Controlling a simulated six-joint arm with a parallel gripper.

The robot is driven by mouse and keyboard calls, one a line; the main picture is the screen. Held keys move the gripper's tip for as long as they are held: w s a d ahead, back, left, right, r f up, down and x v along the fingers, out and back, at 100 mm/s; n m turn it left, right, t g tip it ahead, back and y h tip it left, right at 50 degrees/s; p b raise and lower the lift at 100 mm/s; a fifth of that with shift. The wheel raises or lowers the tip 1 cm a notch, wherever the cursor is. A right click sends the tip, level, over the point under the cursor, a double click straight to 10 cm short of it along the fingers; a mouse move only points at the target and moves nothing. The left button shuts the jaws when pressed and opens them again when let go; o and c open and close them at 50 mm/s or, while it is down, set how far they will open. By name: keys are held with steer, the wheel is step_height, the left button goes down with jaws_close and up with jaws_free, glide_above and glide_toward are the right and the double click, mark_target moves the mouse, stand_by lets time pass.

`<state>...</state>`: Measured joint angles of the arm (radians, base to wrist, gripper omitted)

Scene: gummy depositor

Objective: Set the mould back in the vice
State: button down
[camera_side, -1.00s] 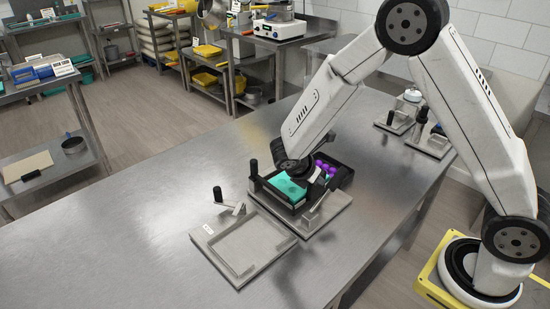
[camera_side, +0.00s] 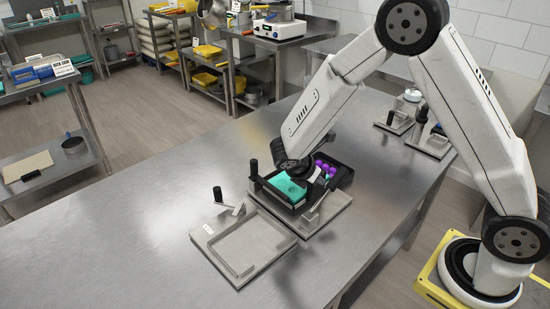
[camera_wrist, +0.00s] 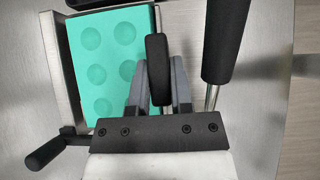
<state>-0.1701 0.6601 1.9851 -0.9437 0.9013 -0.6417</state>
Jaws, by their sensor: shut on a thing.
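The teal mould (camera_side: 285,186) lies at the right-hand vice (camera_side: 328,219). Its round cavities show in the wrist view (camera_wrist: 118,58), where it lies flat beside a metal wall. My gripper (camera_side: 303,181) is low over the mould's right part. In the wrist view my gripper (camera_wrist: 157,90) is shut on an upright black handle (camera_wrist: 157,60) at the mould's right edge. The gripper hides part of that edge, and I cannot tell how the mould is seated.
A black tray with purple gummies (camera_side: 325,166) sits just behind the mould. An empty fixture (camera_side: 245,247) with a black-knobbed lever (camera_side: 218,194) stands at front left. Another black grip (camera_wrist: 227,40) rises close right of my fingers. The table's left part is clear.

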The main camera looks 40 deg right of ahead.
steer(key=shift+r, duration=0.2)
stand_by(0.4)
steer(key=shift+r, duration=1)
steer(key=shift+r, duration=0.15)
steer(key=shift+r, duration=2.4)
steer(key=c, duration=1)
jaws_free()
steer(key=shift+c, duration=0.2)
jaws_close()
